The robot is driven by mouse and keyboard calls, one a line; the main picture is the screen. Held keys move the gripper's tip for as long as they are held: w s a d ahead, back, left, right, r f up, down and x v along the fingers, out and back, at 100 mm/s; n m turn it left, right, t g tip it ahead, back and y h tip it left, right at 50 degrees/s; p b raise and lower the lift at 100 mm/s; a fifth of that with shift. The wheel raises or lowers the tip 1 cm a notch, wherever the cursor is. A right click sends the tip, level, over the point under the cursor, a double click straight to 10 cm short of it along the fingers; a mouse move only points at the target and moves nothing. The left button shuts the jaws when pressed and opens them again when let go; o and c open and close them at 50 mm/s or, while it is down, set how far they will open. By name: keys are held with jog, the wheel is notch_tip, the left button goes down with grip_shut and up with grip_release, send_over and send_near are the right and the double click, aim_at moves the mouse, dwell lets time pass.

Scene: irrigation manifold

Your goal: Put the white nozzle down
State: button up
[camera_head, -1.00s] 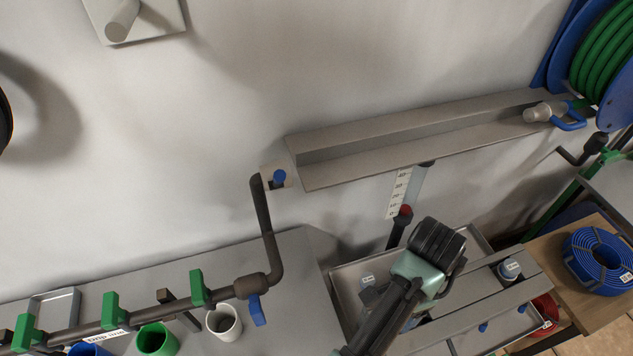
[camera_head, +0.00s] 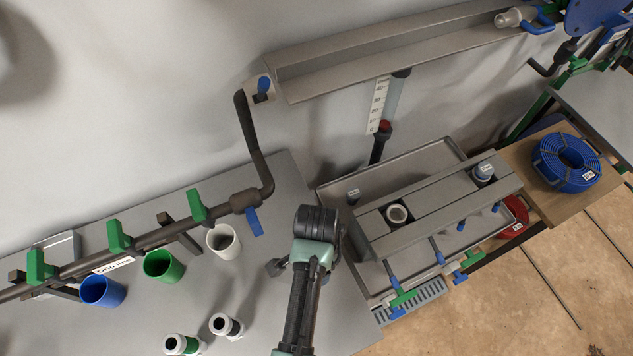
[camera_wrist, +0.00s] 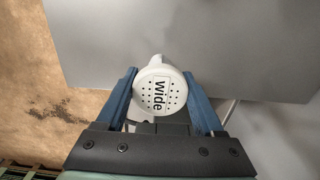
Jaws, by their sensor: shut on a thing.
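The white nozzle (camera_wrist: 160,97) is in the wrist view, a round perforated face labelled "Wide" with a short tab at its top. My gripper (camera_wrist: 159,75) is shut on it, one blue finger on each side. Behind the nozzle is a plain grey surface, with its edge and brown floor at the lower left. I cannot tell the gap between nozzle and surface. In the head view my gripper (camera_head: 315,225) is above the right part of the grey bench (camera_head: 290,185); its fingertips and the nozzle are not clearly visible there.
A white cup (camera_head: 223,242), green cup (camera_head: 163,266) and blue cup (camera_head: 101,291) stand under the dark pipe (camera_head: 150,243). Two small white fittings (camera_head: 183,344) (camera_head: 226,326) stand at the bench front. A metal tray (camera_head: 335,190) with a slotted rack (camera_head: 440,212) is to the right.

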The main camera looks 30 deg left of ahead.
jog(key=shift+f, duration=1.35)
jog(key=shift+f, duration=0.2)
jog(key=o, duration=1.5)
jog(key=shift+o, duration=0.2)
jog(key=shift+r, duration=0.2)
